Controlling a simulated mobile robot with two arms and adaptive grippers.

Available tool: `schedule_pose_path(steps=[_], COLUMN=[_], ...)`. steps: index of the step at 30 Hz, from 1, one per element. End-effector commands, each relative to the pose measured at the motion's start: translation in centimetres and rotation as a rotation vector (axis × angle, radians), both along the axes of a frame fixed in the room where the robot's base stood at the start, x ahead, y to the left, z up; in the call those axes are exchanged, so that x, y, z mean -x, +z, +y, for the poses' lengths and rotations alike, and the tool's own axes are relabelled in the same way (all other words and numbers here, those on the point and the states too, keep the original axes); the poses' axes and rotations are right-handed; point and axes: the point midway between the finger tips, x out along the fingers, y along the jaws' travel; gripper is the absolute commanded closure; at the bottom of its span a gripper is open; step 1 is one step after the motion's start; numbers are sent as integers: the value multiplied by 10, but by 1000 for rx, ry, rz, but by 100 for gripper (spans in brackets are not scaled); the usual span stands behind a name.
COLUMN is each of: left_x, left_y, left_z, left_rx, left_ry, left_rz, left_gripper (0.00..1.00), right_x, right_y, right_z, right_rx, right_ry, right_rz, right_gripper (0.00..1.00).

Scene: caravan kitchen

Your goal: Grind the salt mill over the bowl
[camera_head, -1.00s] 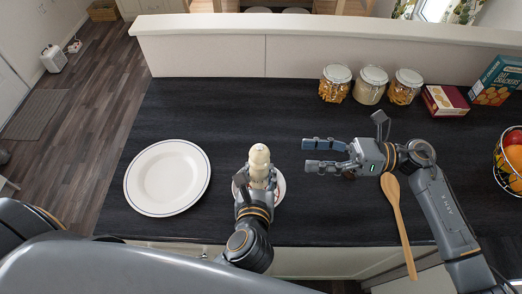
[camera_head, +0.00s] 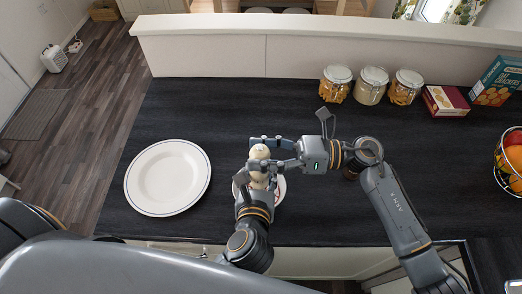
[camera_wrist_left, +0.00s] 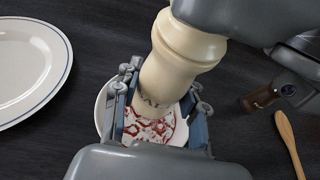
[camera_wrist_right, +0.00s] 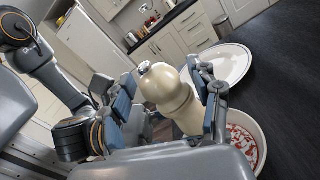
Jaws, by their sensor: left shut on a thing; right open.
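The cream salt mill (camera_head: 261,153) stands over the small patterned bowl (camera_head: 280,188). My left gripper (camera_wrist_left: 160,105) is shut around the lower body of the mill, above the bowl; the mill looks slightly tilted in the left wrist view. My right gripper (camera_head: 268,152) is open, with its fingers on either side of the mill's upper part. In the right wrist view the mill (camera_wrist_right: 165,90) lies between the open fingers, its silver knob uncovered. The bowl (camera_wrist_right: 256,135) shows red markings inside, and the mill hides part of it.
A white plate (camera_head: 168,178) lies left of the bowl. A wooden spoon (camera_wrist_left: 289,142) and a dark brown object (camera_wrist_left: 262,97) lie to the right. Jars (camera_head: 371,84), boxes (camera_head: 445,101) and a fruit basket (camera_head: 512,158) stand farther right. The back middle counter is clear.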

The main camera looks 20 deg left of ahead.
Motion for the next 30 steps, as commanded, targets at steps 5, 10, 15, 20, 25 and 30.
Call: schedule_pose_path(steps=[5,10,15,20,25,30], left_x=[0,0,0,0,0,0], left_y=[1,1,1,1,1,1], left_z=[0,0,0,0,0,0], left_rx=[0,0,0,0,0,0], left_ry=[0,0,0,0,0,-1], left_rz=[-1,-1,-1,-1,-2,-2], left_gripper=[88,88,88,88,88,88], right_x=[0,0,0,0,1,1], right_y=[0,0,0,0,-1,-2], right_z=[1,0,0,0,0,0], right_rx=[0,0,0,1,2,2], right_ry=[0,0,0,-5,-42,-134], right_rz=[0,0,0,0,0,4], right_gripper=[38,61,93,93,94,94])
